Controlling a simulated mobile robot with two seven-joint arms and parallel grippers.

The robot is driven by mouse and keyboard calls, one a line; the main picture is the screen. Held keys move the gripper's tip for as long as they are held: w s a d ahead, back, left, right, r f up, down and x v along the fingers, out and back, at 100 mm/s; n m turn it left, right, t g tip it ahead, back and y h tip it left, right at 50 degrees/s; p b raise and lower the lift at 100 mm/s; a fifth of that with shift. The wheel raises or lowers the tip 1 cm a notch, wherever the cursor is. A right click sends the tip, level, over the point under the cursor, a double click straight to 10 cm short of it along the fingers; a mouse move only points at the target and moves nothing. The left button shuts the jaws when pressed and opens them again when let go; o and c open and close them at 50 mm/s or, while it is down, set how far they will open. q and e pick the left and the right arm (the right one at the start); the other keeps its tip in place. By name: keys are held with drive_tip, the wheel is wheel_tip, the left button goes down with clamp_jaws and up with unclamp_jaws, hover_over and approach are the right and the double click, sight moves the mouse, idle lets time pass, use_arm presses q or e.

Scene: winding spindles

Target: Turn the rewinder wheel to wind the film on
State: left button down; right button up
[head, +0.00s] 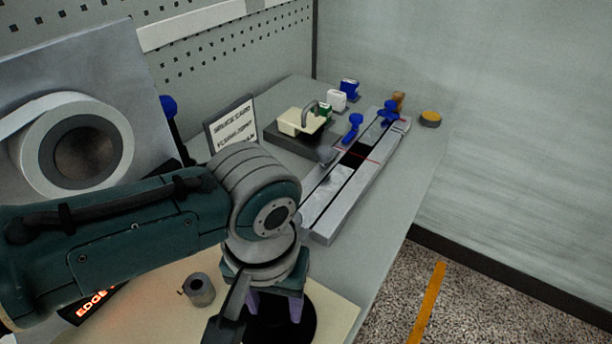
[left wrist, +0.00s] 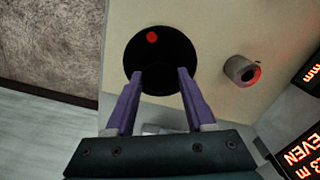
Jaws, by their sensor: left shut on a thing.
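The rewinder wheel (head: 302,325) is a black disc on a pale board at the bottom of the head view. In the left wrist view, the wheel (left wrist: 160,50) carries a red dot near its far edge, left of its middle. My left gripper (head: 274,312) points down at the wheel, its purple fingers over the near part of the disc. In the left wrist view, the fingertips (left wrist: 161,73) stand apart, shut on the wheel; the exact part between them is too dark to make out. My right gripper is not in view.
A small grey cylinder (head: 199,290) stands left of the wheel. A large white roll (head: 117,140) is on a grey panel at the left. Farther back are a sign card (head: 236,127), a cream device (head: 297,122) and a long metal track (head: 330,215) with blue knobs. Glowing displays (left wrist: 305,150) lie nearby.

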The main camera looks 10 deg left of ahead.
sight(275, 309)
use_arm(q)
drive_tip(key=m+p, duration=0.1)
drive_tip(key=m, duration=0.4)
drive_tip(key=shift+m, duration=0.4)
idle(0.4)
drive_tip(key=shift+c, duration=1.3)
unclamp_jaws()
wheel_tip(275, 309, up, 10)
drive_tip(key=p, duration=0.3)
